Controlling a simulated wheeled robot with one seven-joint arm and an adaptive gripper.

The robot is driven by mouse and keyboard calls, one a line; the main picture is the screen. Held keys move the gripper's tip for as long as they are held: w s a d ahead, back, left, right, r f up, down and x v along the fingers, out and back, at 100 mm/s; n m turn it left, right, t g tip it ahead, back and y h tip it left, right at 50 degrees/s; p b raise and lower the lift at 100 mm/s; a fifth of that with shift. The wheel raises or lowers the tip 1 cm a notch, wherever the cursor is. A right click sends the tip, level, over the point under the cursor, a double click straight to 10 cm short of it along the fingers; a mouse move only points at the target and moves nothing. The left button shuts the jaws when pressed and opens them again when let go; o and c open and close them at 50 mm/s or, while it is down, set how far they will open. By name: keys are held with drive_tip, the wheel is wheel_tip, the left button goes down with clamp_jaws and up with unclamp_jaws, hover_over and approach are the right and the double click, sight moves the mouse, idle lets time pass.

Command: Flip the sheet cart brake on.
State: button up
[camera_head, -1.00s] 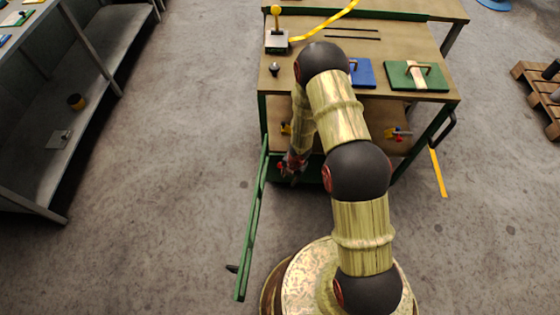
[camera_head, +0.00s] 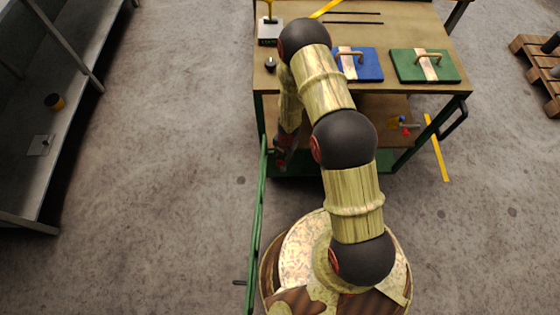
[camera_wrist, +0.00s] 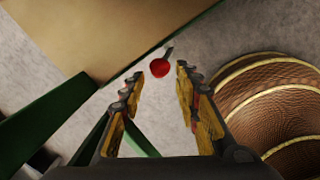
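The sheet cart has a wooden top (camera_head: 400,27) and a green frame (camera_head: 463,90) in the head view. In the wrist view a small red ball knob (camera_wrist: 160,67) on a short dark stem shows near the cart's green edge; it looks like the brake lever. My gripper (camera_wrist: 158,82) is open, its yellow and dark fingers on either side of the knob in the picture. I cannot tell whether they touch it. In the head view my gripper (camera_head: 281,160) is low at the cart's near left corner, partly hidden by my arm.
A blue plate (camera_head: 370,66) and a green plate (camera_head: 445,68) with handles lie on the cart top. Small coloured parts (camera_head: 404,125) are on its lower shelf. A long green rail (camera_head: 257,220) juts toward me. A grey shelf (camera_head: 75,110) stands left and a pallet (camera_head: 535,50) right.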

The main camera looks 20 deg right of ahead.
sight(280, 161)
drive_tip(key=f+b, duration=0.1)
drive_tip(key=f, duration=0.2)
drive_tip(key=f+b, duration=0.1)
drive_tip(key=f, duration=0.1)
drive_tip(key=shift+w+a+f+b, duration=0.2)
drive_tip(key=shift+w+f+b, duration=0.05)
drive_tip(key=shift+b, duration=0.1)
drive_tip(key=shift+r, duration=0.1)
drive_tip(key=c, duration=0.8)
clamp_jaws()
